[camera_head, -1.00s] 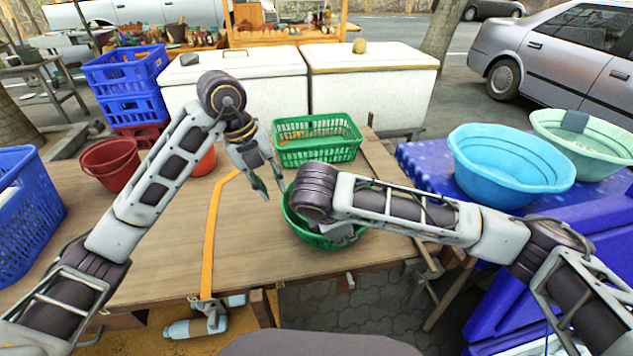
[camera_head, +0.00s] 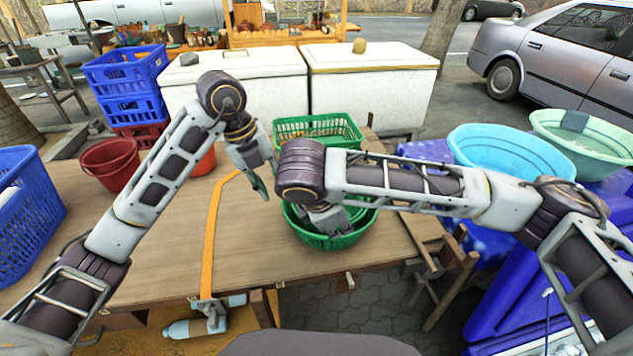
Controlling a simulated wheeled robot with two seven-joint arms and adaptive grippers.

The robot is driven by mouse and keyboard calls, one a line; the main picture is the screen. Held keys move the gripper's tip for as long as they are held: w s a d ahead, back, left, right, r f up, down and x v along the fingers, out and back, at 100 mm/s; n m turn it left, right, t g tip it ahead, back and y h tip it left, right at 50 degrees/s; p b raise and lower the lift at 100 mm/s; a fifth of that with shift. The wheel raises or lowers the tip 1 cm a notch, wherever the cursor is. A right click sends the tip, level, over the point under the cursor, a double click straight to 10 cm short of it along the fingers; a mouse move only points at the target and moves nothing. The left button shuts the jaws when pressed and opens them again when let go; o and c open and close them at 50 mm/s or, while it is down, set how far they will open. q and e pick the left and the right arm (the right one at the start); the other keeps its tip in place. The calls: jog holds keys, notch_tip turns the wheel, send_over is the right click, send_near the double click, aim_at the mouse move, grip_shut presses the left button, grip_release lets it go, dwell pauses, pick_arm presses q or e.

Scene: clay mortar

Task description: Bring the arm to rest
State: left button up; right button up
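My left arm reaches in from the left over the wooden table. My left gripper (camera_head: 266,184) hangs fingers-down above the table, clear of the green baskets. Its near finger shows; the other is partly behind my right arm, but a gap stands between them. My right arm crosses from the right, its dark wrist joint beside the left gripper. My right gripper (camera_head: 335,221) points down over the round green basket (camera_head: 322,241). Its fingertips are too small and shaded to tell open from shut, and no held thing shows.
A rectangular green basket (camera_head: 345,131) stands behind on the table (camera_head: 160,243). Red buckets (camera_head: 108,164) and blue crates (camera_head: 28,218) are at the left. Blue (camera_head: 510,150) and pale green (camera_head: 585,140) basins stand at the right. The table's middle left is clear, apart from an orange strap (camera_head: 211,240).

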jog(key=shift+r, duration=0.15)
dwell(0.5)
notch_tip(320, 180, up, 21)
jog(key=p, duration=2.1)
jog(key=shift+r+p, duration=0.4)
jog(key=shift+p, duration=0.15)
